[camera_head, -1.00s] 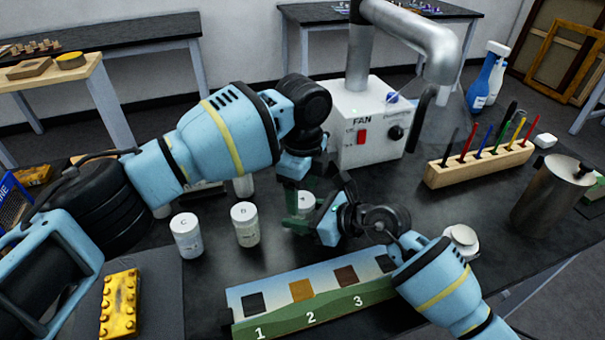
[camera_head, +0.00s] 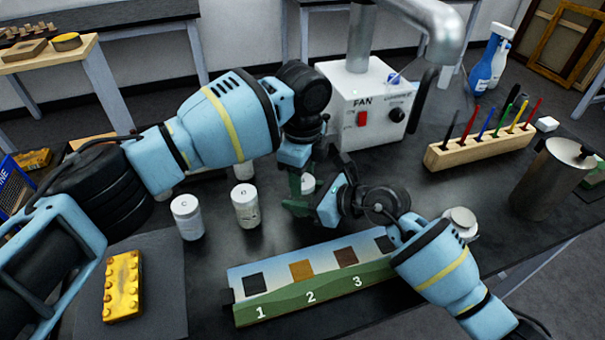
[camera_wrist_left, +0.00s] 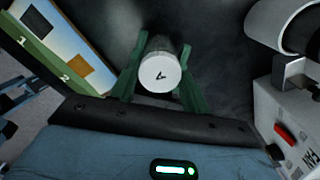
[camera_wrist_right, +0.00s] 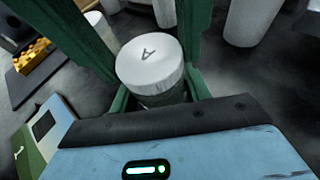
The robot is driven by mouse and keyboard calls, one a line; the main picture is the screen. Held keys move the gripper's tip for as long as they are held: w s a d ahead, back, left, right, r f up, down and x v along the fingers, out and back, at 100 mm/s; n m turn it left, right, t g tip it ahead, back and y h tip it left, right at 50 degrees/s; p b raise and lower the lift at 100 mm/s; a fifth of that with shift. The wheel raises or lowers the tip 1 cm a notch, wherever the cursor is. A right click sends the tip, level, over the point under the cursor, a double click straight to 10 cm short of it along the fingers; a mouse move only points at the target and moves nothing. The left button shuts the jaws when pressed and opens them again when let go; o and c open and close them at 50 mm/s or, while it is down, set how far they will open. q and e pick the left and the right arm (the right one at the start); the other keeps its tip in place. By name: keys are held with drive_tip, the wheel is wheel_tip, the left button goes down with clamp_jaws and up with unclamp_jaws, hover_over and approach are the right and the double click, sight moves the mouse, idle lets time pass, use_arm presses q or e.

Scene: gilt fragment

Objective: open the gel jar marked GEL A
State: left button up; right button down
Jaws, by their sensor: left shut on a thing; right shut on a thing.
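The jar marked A (camera_head: 308,184) is a small white jar standing on the dark bench, mostly hidden by my grippers in the head view. Its white lid with the letter A shows in the left wrist view (camera_wrist_left: 160,75) and in the right wrist view (camera_wrist_right: 150,62), seated on the jar. My left gripper (camera_head: 300,186) is shut on the jar, with green fingers on both sides. My right gripper (camera_head: 298,207) comes in from the right and is also shut on the jar. Exactly where each finger pair touches, lid or body, is hard to tell.
A white jar marked C (camera_head: 187,217) and another lettered jar (camera_head: 246,207) stand left of the grippers. The numbered sample board (camera_head: 310,283) lies in front. The fan box (camera_head: 365,110) is close behind. A wooden pen block (camera_head: 480,147) and a metal pot (camera_head: 548,183) stand right.

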sight(303, 181)
use_arm(q)
drive_tip(key=n, duration=0.5)
drive_tip(key=shift+n, duration=0.4)
drive_tip(key=shift+r, duration=0.15)
drive_tip(key=shift+r, duration=1)
drive_tip(key=shift+r, duration=2)
use_arm(e)
drive_tip(key=c, duration=0.6)
unclamp_jaws()
drive_tip(key=shift+d, duration=0.1)
